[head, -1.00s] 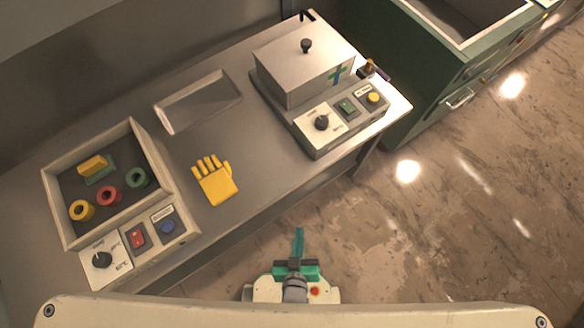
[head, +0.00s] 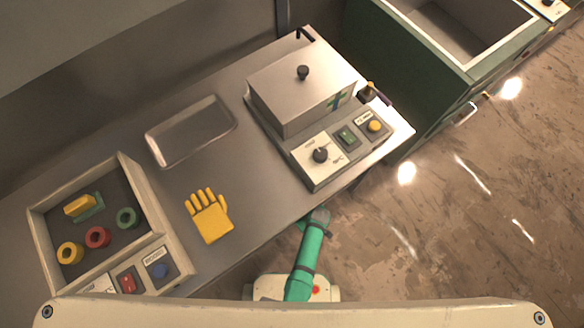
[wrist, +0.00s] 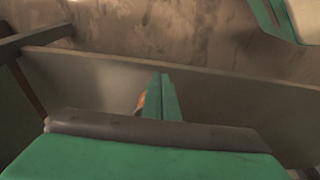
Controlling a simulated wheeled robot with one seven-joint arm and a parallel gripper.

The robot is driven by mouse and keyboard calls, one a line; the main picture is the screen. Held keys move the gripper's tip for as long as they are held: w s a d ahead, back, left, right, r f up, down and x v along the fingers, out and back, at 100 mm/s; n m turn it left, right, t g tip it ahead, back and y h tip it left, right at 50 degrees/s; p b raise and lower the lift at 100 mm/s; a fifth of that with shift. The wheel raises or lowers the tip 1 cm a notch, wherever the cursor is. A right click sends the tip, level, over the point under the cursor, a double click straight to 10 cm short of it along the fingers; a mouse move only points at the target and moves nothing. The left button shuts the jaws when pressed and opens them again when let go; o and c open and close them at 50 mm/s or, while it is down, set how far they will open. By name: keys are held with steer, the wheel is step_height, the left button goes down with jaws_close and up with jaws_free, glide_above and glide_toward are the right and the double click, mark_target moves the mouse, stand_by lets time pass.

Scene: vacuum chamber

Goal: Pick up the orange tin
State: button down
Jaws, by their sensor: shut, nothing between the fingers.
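No orange tin shows clearly in either view. A small orange patch (wrist: 141,102) shows in the wrist view just left of my fingers, mostly hidden behind them; I cannot tell what it is. My gripper (wrist: 166,84) is shut and empty in the wrist view, its green fingers together over a grey metal surface (wrist: 85,82). In the head view my green arm reaches to the front edge of the bench (head: 255,232), and I cannot make out the fingertips there.
The bench holds a box (head: 150,190) with several rings and blocks, a yellow glove (head: 210,217), a shallow tray (head: 190,132) and a lidded metal unit (head: 300,90) with a control panel. A green cabinet (head: 420,70) stands at right. The floor (head: 470,220) at right is clear.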

steer(key=w+a, duration=0.2)
steer(key=w, duration=0.1)
steer(key=w+a, duration=0.2)
steer(key=w, duration=0.2)
steer(key=w+a, duration=0.3)
steer(key=shift+w, duration=0.2)
steer(key=shift+a+f, duration=0.15)
steer(key=shift+f, duration=0.2)
steer(key=shift+s+f, duration=0.25)
steer(key=shift+f, duration=0.3)
